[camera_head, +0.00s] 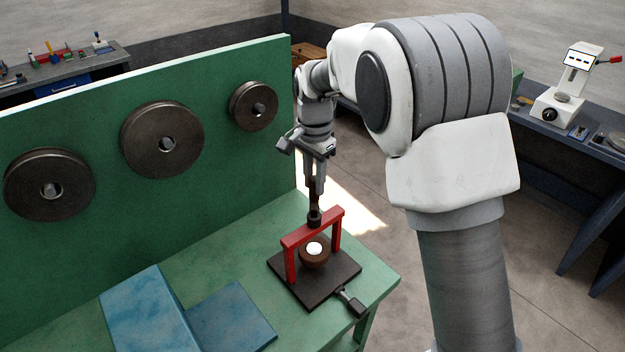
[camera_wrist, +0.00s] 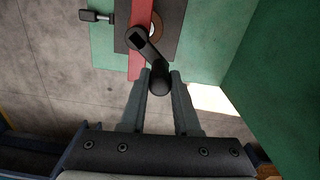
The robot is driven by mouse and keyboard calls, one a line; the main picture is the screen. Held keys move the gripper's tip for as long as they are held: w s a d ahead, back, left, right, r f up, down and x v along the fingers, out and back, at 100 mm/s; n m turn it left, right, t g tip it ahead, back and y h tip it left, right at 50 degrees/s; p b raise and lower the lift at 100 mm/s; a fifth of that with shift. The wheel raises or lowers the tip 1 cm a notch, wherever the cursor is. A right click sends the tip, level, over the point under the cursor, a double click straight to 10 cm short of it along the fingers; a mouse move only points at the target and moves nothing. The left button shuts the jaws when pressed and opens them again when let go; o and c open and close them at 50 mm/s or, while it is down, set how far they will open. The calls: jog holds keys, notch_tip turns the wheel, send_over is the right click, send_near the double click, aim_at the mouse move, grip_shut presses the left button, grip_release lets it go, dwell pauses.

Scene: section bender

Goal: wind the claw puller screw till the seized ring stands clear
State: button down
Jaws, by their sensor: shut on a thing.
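The red claw puller (camera_head: 289,262) stands like a bridge over a brown ring (camera_head: 305,256) with a pale round centre, on a dark base plate (camera_head: 318,297) on the green bench. A black screw hub (camera_head: 314,218) sits on top of its crossbar. In the wrist view a black crank (camera_wrist: 148,52) runs from the hub over the red bar (camera_wrist: 140,15) to an upright grip (camera_wrist: 159,82). My gripper (camera_wrist: 161,88) is shut on that grip, one finger each side. In the head view my gripper (camera_head: 315,185) is above the puller. The ring is partly hidden in the wrist view.
A clamp handle (camera_head: 350,302) sticks out from the plate's front corner. A green upright panel with several dark rollers (camera_head: 162,140) stands behind and left. Blue pads (camera_head: 232,318) lie on the bench (camera_head: 372,275) at front left. Floor lies beyond the bench's right edge.

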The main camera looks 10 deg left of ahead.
jog(key=shift+w+r, duration=0.1)
jog(key=c, duration=0.6)
grip_release()
jog(key=shift+c, duration=0.2)
notch_tip(320, 180, up, 17)
jog(key=shift+r, duration=0.15)
